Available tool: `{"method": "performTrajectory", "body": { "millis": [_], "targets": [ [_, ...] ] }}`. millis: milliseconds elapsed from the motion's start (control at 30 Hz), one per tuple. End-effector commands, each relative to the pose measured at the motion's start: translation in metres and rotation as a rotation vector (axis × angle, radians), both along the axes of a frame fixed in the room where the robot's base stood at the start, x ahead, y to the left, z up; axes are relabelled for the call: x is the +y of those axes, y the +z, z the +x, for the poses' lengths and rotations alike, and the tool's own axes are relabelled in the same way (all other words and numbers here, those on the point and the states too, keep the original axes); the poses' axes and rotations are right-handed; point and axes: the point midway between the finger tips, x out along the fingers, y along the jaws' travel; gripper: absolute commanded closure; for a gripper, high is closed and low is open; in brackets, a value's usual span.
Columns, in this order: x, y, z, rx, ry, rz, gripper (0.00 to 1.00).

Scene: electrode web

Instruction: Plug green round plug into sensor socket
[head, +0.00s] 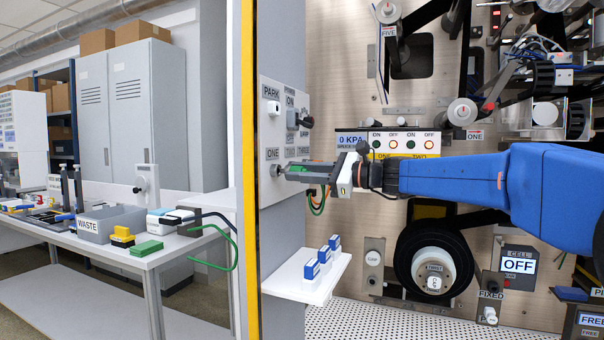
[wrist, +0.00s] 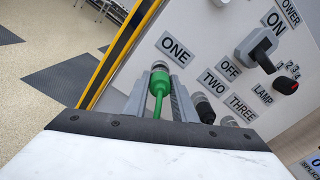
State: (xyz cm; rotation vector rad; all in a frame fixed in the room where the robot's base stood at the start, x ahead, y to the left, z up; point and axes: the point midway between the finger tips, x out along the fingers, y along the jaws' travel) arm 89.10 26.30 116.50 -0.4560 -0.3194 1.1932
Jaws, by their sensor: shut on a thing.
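The green round plug (wrist: 159,86) sits between the fingers of my gripper (wrist: 160,92) in the wrist view. My gripper is shut on it; it also shows as a bit of green (head: 297,168) in the head view. The plug's front end meets a round metal-and-dark socket (wrist: 159,67) beside the ONE label (wrist: 176,47). I cannot tell how deep it sits. In the head view my gripper (head: 292,170) is at the wall panel, level with the ONE label (head: 272,154). A green cable (head: 318,207) hangs below the gripper. No label reading sensor is legible.
Dark round fittings (wrist: 204,108) sit by the TWO and THREE labels, close right of the fingers. A black lever (wrist: 262,50) and a lamp knob (wrist: 286,86) stick out further right. A white shelf (head: 290,285) with several blue blocks lies below.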

Motion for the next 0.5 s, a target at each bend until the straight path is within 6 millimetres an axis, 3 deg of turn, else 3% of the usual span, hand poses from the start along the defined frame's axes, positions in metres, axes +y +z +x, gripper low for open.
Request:
{"method": "performTrajectory", "body": {
  "millis": [500],
  "targets": [
    [0.0104, -0.0001, 0.0037, 0.000, 0.000, 0.000, 1.00]
  ]
}}
